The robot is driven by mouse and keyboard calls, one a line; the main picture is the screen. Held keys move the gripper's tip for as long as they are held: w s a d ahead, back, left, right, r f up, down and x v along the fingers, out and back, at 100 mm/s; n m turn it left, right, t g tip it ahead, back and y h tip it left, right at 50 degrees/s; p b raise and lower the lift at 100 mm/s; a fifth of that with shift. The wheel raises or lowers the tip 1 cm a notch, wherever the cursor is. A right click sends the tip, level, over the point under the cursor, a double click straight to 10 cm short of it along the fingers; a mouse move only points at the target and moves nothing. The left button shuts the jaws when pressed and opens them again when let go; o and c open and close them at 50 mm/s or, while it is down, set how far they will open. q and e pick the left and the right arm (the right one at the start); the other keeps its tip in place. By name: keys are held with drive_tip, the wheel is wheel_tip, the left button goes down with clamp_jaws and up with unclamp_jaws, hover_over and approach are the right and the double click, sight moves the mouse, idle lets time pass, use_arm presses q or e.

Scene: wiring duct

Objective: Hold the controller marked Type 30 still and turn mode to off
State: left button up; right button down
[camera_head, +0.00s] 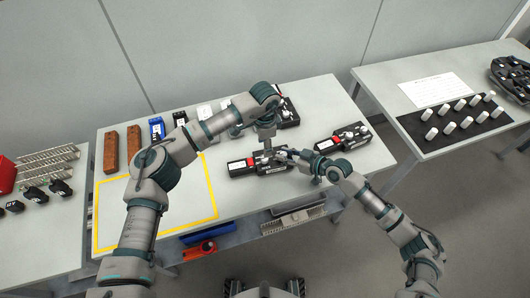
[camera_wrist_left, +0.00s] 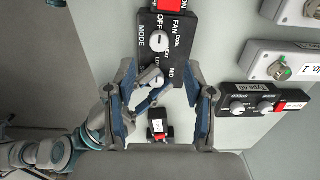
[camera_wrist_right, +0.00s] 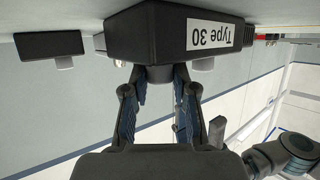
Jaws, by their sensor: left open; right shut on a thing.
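My right gripper (camera_head: 290,156) is shut on the controller's right end; the exact contact is partly hidden (camera_wrist_right: 155,78).
A similar controller (camera_head: 343,138) lies to the right, and more devices (camera_head: 287,113) stand behind. A yellow-outlined area (camera_head: 190,208) on the left is bare. A Type 40 controller (camera_wrist_left: 262,101) shows in the left wrist view. A second table (camera_head: 410,75) stands at right.

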drive_tip(key=shift+s+f, duration=0.1)
drive_tip(key=shift+f, duration=0.15)
use_arm(q)
wheel_tip(320, 180, up, 5)
drive_tip(key=shift+f, duration=0.2)
use_arm(e)
drive_tip(key=c, duration=0.8)
unclamp_jaws()
drive_tip(key=shift+c, duration=0.2)
